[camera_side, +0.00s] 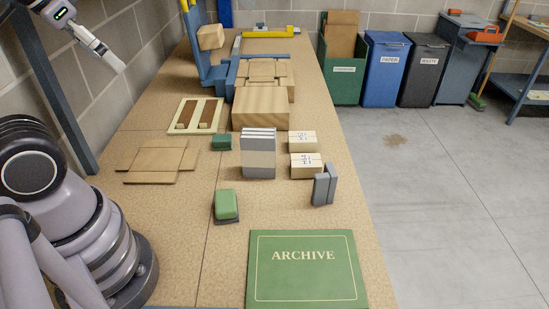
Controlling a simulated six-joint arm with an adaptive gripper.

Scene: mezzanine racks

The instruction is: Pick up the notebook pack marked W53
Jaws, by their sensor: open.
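Two cream packs, each with a dark band or seam and small dark marks on top, lie right of the table's middle: a far one (302,140) and a near one (306,165). The marks are too small to read, so I cannot tell which, if either, says W53. A grey and beige stack of notebook-like slabs (258,153) stands just left of them, with no readable mark. My gripper (114,62) is open and empty at the upper left, raised well away from the packs. Its fingertips show only narrowly.
A grey upright block (324,185) stands close to the near pack. Green blocks (222,141) (227,205) lie to the left. A green ARCHIVE board (305,270) lies in front. A wooden box (260,106) and blue fixture (205,62) stand behind. Bare table lies left of the near green block.

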